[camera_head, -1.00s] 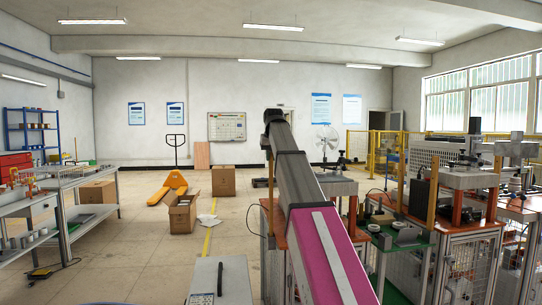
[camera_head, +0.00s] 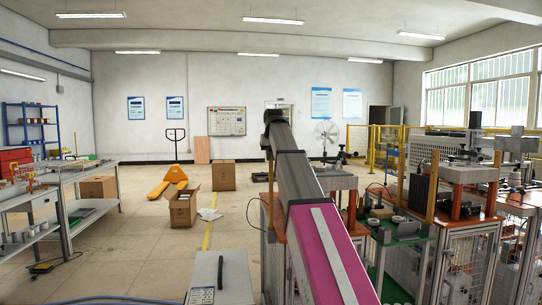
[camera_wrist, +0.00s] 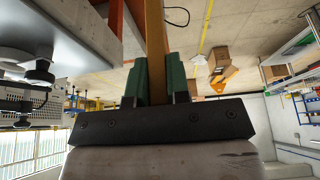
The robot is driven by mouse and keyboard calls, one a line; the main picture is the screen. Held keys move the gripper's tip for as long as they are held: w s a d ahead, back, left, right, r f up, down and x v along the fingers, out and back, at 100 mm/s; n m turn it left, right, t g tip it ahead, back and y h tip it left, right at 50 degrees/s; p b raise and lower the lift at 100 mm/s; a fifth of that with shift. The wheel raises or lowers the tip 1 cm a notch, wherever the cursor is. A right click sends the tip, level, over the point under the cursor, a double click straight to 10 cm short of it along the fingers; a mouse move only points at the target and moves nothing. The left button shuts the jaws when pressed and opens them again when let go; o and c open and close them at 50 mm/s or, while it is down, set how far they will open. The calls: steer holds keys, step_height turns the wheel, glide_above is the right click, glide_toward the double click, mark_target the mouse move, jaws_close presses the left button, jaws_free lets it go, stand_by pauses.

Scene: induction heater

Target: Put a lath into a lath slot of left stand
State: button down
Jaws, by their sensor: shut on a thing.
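In the wrist view, my gripper (camera_wrist: 158,78) has its two green fingers shut on a long brown wooden lath (camera_wrist: 155,28). The lath runs from between the fingers out past the top of the picture, so its far end is out of view. In the head view, my gripper is hidden behind my arm. An upright yellow-brown strip (camera_head: 432,187) stands at the machine on the right. Another upright strip (camera_head: 270,185) shows just left of my arm. I cannot make out the left stand or its lath slots.
Caged machines with orange tops (camera_head: 472,213) crowd the right side. A green shelf (camera_head: 408,236) holds small parts. A grey workbench (camera_head: 62,203) stands at the left.

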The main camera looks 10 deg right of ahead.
steer(key=shift+f, duration=0.8)
steer(key=c, duration=1)
jaws_free()
steer(key=v, duration=1)
steer(key=shift+s+r, duration=0.1)
steer(key=shift+r, duration=0.3)
